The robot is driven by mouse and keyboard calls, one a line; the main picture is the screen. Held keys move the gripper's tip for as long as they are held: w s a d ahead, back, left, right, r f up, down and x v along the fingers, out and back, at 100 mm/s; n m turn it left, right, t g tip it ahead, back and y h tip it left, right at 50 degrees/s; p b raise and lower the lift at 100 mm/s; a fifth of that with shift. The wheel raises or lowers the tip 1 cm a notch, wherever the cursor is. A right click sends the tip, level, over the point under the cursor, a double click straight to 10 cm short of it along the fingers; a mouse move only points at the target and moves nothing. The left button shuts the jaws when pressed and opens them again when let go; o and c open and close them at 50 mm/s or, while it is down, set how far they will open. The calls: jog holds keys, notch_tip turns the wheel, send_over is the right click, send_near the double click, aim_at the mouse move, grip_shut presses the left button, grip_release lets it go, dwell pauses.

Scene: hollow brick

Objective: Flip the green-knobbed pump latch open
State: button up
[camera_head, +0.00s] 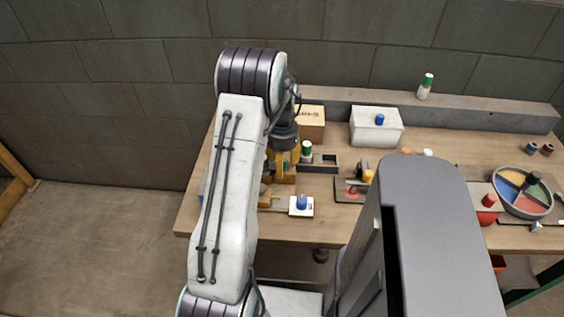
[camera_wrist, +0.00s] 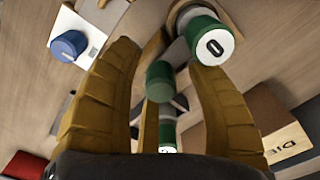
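The fingers are apart, with visible space on both sides of the knob. I cannot tell how far below the fingertips it lies. A larger green-capped cylinder (camera_wrist: 212,42) stands beyond the right fingertip. In the head view my gripper (camera_head: 282,172) is low over the left part of the table, and my arm hides much of the latch there. A green-topped cylinder (camera_head: 306,148) shows just right of it.
A blue knob (camera_head: 301,202) on a white plate sits close in front. A wooden box (camera_head: 309,124) and a white box (camera_head: 377,129) stand behind. A dark tray (camera_head: 325,163) is to the right. A divided round dish (camera_head: 523,193) is far right.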

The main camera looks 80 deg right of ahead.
grip_shut()
dwell(0.3)
jog(key=s, duration=0.2)
jog(key=shift+s, duration=0.4)
jog(key=shift+o, duration=0.3)
grip_release()
jog(key=shift+d+r, duration=0.1)
notch_tip(320, 180, up, 12)
dwell(0.4)
dwell(0.7)
